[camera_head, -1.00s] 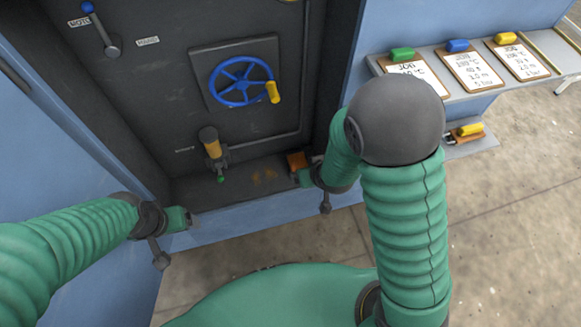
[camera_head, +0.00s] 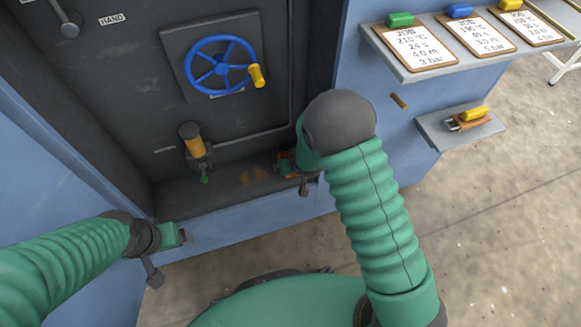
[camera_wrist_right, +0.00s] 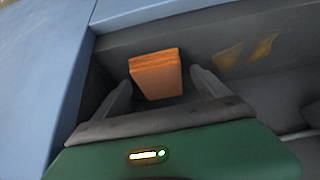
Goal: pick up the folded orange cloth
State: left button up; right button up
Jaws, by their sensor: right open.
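The folded orange cloth (camera_wrist_right: 156,74) lies on the floor of the dark recess and shows between the two fingers of my right gripper (camera_wrist_right: 160,90) in the right wrist view. The fingers are spread, with a gap visible on each side of the cloth. In the head view the right gripper (camera_head: 292,164) is low at the recess's right end, and the cloth (camera_head: 282,165) is mostly hidden by it. My left gripper (camera_head: 183,235) is at the left, in front of the blue panel below the recess; its fingers are too small to read.
The recess has a blue handwheel (camera_head: 221,65), a yellow-handled valve (camera_head: 195,145) and brownish stains (camera_head: 252,176) on its floor. A blue front lip (camera_head: 240,221) borders it. A shelf with clipboards (camera_head: 415,47) and a small lower shelf (camera_head: 462,128) stand at the right.

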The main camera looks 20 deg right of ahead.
jog(key=shift+w, duration=0.1)
jog(key=c, duration=1.5)
jog(key=shift+o, duration=0.2)
jog(key=shift+r, duration=0.1)
